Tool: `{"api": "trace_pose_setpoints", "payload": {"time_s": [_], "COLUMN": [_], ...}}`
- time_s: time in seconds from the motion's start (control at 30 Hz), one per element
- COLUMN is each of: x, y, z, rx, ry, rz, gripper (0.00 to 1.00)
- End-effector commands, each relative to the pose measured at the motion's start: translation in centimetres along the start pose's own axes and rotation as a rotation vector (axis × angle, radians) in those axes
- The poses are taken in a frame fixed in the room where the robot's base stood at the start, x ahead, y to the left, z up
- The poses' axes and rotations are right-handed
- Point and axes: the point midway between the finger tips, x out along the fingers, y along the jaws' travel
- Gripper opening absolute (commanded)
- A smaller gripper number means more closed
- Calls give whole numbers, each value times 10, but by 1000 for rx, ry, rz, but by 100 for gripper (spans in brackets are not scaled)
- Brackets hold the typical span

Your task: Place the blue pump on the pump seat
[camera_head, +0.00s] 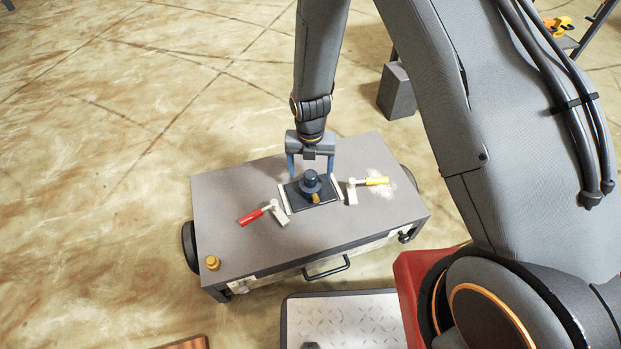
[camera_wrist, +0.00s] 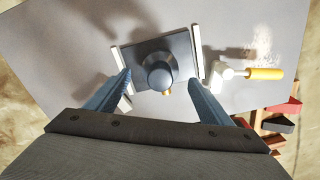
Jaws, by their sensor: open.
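The blue pump (camera_head: 312,182) stands upright on the dark square pump seat (camera_head: 297,199) on the grey cabinet top. In the wrist view the pump (camera_wrist: 157,74) shows as a round body on the dark plate (camera_wrist: 134,53), with a small brass part at its near side. My gripper (camera_head: 311,178) is over the seat with its fingers spread apart. In the wrist view my gripper (camera_wrist: 160,82) has one blue finger on each side of the pump, with gaps between. How the pump's underside meets the seat is hidden.
A red-handled clamp (camera_head: 262,213) lies left of the seat and a yellow-handled clamp (camera_head: 365,184) right of it. A brass piece (camera_head: 212,262) sits at the front-left corner of the cabinet (camera_head: 235,215). A metal plate (camera_head: 345,318) lies in front.

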Motion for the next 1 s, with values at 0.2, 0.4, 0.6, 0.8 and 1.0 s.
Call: {"api": "trace_pose_setpoints", "payload": {"time_s": [0.2, 0.4, 0.6, 0.8, 1.0], "x": [-39, -56, -107, -188, -258], "y": [0, 0, 2, -4, -16], "z": [0, 0, -8, -36, -78], "rx": [0, 15, 280, 792, 1314], "ry": [-1, -1, -6, -2, 10], "rz": [0, 1, 7, 17, 25], "gripper": [74, 74, 74, 74, 74]}}
